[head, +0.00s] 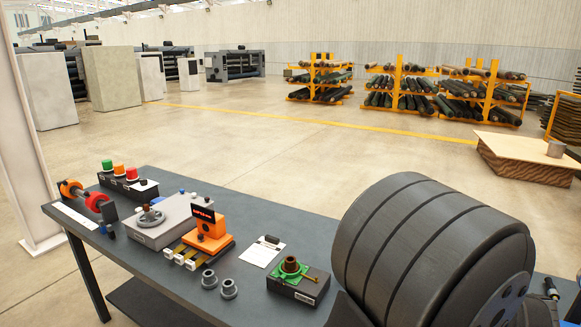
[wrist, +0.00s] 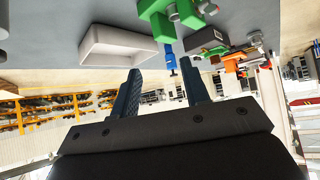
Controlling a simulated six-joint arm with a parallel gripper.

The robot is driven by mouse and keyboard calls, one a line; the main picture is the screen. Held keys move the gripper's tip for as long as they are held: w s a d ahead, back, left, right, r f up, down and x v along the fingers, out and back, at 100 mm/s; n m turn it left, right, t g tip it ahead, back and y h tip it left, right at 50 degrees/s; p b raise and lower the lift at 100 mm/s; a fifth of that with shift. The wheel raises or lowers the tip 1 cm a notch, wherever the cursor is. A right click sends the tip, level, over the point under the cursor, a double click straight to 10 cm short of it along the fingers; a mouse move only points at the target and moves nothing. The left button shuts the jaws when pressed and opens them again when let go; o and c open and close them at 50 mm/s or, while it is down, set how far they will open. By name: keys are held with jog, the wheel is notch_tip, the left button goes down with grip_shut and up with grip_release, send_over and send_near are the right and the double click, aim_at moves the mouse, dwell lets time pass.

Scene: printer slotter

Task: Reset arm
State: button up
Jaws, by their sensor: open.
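My gripper (wrist: 161,74) shows in the wrist view, its two dark fingers spread apart with nothing between them. The wrist picture is upside down, with the table surface along its top. A white open tray (wrist: 118,48) lies beyond the left finger. A green part (wrist: 160,22) and a blue piece (wrist: 170,56) are near the right finger in the picture, apart from it as far as I can tell. My gripper's fingers do not show in the head view.
In the head view, the grey table (head: 185,277) carries a button box (head: 127,184), an orange device (head: 207,231), a handwheel unit (head: 160,218), a green-topped block (head: 291,275) and a white paper (head: 262,251). The table's right part is largely hidden. Orange racks (head: 399,88) stand far behind.

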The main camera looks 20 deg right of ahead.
jog(key=w+a+r+m+h, duration=0.1)
jog(key=w+a+r, duration=0.1)
jog(key=w, duration=0.7)
jog(key=w+a+r+m, duration=0.1)
jog(key=w+a+r, duration=0.1)
jog(key=w, duration=0.7)
jog(key=w+a+r+m+h, duration=0.1)
jog(key=w+a, duration=0.3)
jog(key=w, duration=0.4)
jog(key=shift+w+a+r+h, duration=0.3)
jog(key=shift+w+r, duration=0.1)
jog(key=shift+r, duration=0.05)
